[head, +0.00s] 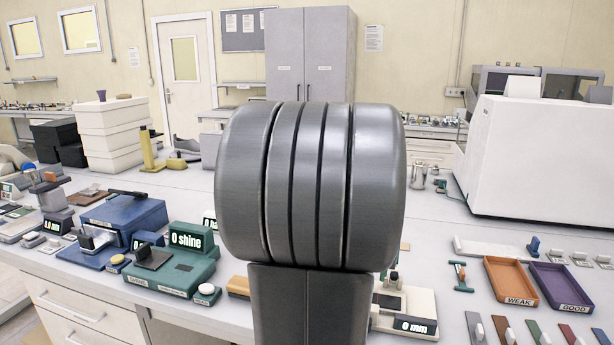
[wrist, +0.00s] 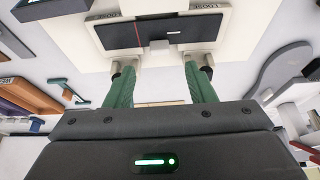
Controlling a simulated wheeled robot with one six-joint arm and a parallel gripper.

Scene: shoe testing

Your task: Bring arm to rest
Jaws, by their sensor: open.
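My gripper (wrist: 160,72) shows in the wrist view with its two green fingers spread apart. Nothing is visibly held between them. A cream device (wrist: 70,38) with a dark strip lies beyond the fingertips; I cannot tell whether they touch it. In the head view, my large grey arm joint fills the middle and hides my gripper and part of the bench.
The bench (head: 440,270) holds a green "0 shine" device (head: 178,272), a blue device (head: 125,222), and a cream "0 mm" device (head: 408,305) partly behind my arm. WEAK (head: 508,262) and GOOD (head: 585,304) trays and a large white machine (head: 540,160) stand right.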

